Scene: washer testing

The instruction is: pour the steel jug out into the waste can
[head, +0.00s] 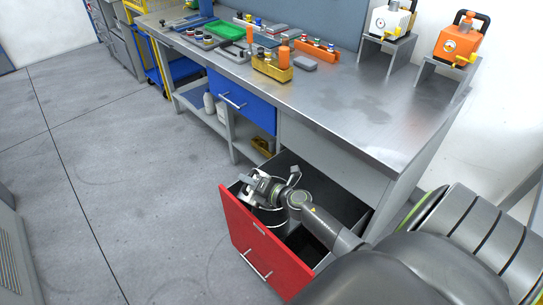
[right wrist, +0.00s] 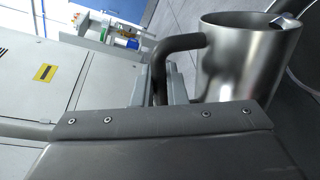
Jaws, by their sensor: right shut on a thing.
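The steel jug (right wrist: 245,60) shows large in the right wrist view, with its open rim and spout at the top of the picture. Its dark handle (right wrist: 182,44) runs between the fingers of my right gripper (right wrist: 165,85), which is shut on it. In the head view my right gripper (head: 258,187) is over the open red drawer; the jug is mostly hidden or too small to make out there. A dark round container (head: 269,216) with a pale rim, perhaps the waste can, stands in the drawer just below the gripper. The jug's contents are not visible. My left gripper is not in view.
The red-fronted drawer (head: 247,232) is pulled out below the steel workbench (head: 335,105). A blue drawer (head: 240,101) is shut beside it. The floor to the left is clear.

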